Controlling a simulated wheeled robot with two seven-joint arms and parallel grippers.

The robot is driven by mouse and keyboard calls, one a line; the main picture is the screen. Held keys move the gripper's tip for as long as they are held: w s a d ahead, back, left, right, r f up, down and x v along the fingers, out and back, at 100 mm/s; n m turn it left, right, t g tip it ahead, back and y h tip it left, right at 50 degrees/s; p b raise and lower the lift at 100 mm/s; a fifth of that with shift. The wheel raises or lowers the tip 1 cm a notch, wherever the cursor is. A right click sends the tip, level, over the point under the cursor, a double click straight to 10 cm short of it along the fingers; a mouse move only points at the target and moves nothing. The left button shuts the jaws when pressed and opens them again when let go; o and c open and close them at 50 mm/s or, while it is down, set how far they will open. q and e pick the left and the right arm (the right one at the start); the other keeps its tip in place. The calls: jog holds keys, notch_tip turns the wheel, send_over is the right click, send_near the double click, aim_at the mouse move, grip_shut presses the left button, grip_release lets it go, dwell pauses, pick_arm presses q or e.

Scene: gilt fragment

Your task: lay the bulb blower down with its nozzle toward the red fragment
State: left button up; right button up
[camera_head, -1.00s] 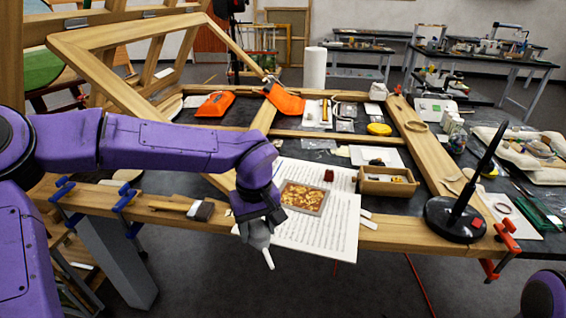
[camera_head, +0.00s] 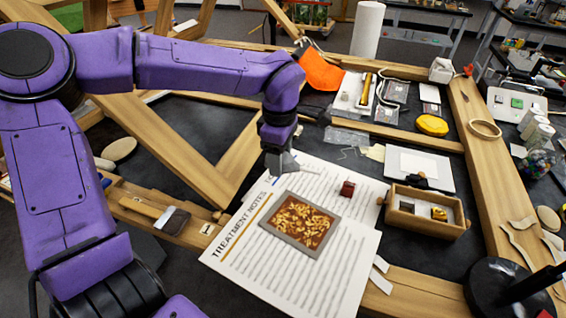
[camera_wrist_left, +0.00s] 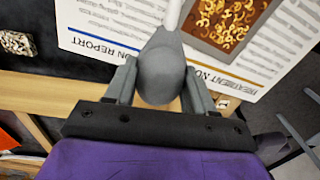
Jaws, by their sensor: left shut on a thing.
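My left gripper (camera_head: 278,158) is shut on the grey bulb blower, at the upper left edge of the printed sheets. In the left wrist view the blower's rounded grey bulb (camera_wrist_left: 162,75) sits between the two fingers (camera_wrist_left: 160,88), and its pale nozzle (camera_wrist_left: 173,12) points to the top of the picture, beside the framed gilt piece. In the head view the blower is mostly hidden by my gripper, so its exact tilt is unclear. The small dark red fragment (camera_head: 347,188) lies on the sheets, right of and a little below my gripper. My right gripper is out of view.
The framed gilt piece (camera_head: 300,222) lies on the printed sheets (camera_head: 345,275). A wooden box (camera_head: 425,222) with small items stands right of them. A black stand (camera_head: 500,290) is at lower right. Bare paper surrounds the red fragment.

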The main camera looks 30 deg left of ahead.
pick_arm(q)
jog(key=w+a+f, duration=0.1)
jog(key=w+f, duration=0.1)
jog(key=w+a+f, duration=0.1)
jog(key=w+f, duration=0.1)
jog(key=w+a+f+p, duration=0.1)
jog(key=w+a+f, duration=0.1)
jog(key=f, duration=0.1)
jog(key=shift+a, duration=0.1)
notch_tip(320, 180, down, 3)
jog(key=shift+w+f, duration=0.1)
jog(key=o, duration=1)
jog(key=shift+f, duration=0.15)
jog(key=shift+o, duration=0.2)
notch_tip(320, 180, up, 12)
jog(key=shift+r, duration=0.2)
